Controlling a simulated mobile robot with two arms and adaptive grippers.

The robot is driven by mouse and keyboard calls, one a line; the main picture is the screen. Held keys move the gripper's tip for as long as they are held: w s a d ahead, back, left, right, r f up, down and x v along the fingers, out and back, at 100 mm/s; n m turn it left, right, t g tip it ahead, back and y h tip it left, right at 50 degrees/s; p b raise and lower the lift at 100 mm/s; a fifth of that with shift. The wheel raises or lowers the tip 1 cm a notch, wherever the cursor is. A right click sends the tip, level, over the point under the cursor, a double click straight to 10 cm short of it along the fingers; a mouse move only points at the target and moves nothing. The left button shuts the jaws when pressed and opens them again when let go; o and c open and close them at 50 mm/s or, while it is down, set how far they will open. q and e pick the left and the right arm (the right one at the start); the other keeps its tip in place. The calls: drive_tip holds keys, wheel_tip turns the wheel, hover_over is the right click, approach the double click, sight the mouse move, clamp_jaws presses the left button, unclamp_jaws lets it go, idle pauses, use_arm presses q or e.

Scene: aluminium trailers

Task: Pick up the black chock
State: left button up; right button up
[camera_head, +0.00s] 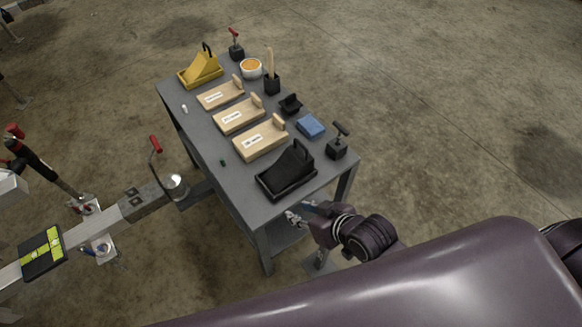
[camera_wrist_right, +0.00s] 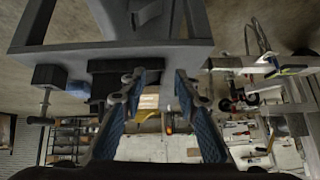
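The black chock (camera_head: 291,163) is a wedge with a handle. It sits in a shallow black tray (camera_head: 300,184) at the near end of the grey table (camera_head: 222,160). My right gripper (camera_head: 296,216) is just off the table's near edge, below and apart from the chock. In the right wrist view, which looks upside down, its two blue-padded fingers (camera_wrist_right: 158,88) are spread with nothing between them. A dark shape behind the left finger there looks like the chock and tray (camera_wrist_right: 106,84), partly hidden. My left gripper is not in view.
A black block with a T-handle (camera_head: 337,147) and a blue block (camera_head: 310,126) stand near the chock. Several wooden trays (camera_head: 261,139) and a yellow chock (camera_head: 202,68) lie farther along. A trailer tongue (camera_head: 110,218) is left of the table. Floor at right is clear.

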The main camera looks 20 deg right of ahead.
drive_tip(key=w+a+t+y, duration=0.1)
drive_tip(key=w+t, duration=0.1)
drive_tip(key=w, duration=0.2)
drive_tip(key=m+t+y, duration=0.1)
drive_tip(key=m+t, duration=0.1)
drive_tip(key=t, duration=0.5)
approach(303, 145)
drive_tip(key=shift+x, duration=1.15)
drive_tip(key=b+x, duration=0.1)
drive_tip(key=x, duration=0.1)
drive_tip(key=b+x, duration=0.1)
drive_tip(key=x, duration=0.2)
drive_tip(key=b+x, duration=0.1)
drive_tip(key=x, duration=0.1)
drive_tip(key=shift+w+f+b, duration=0.35)
drive_tip(key=shift+b, duration=0.05)
clamp_jaws()
drive_tip(key=shift+r, duration=0.25)
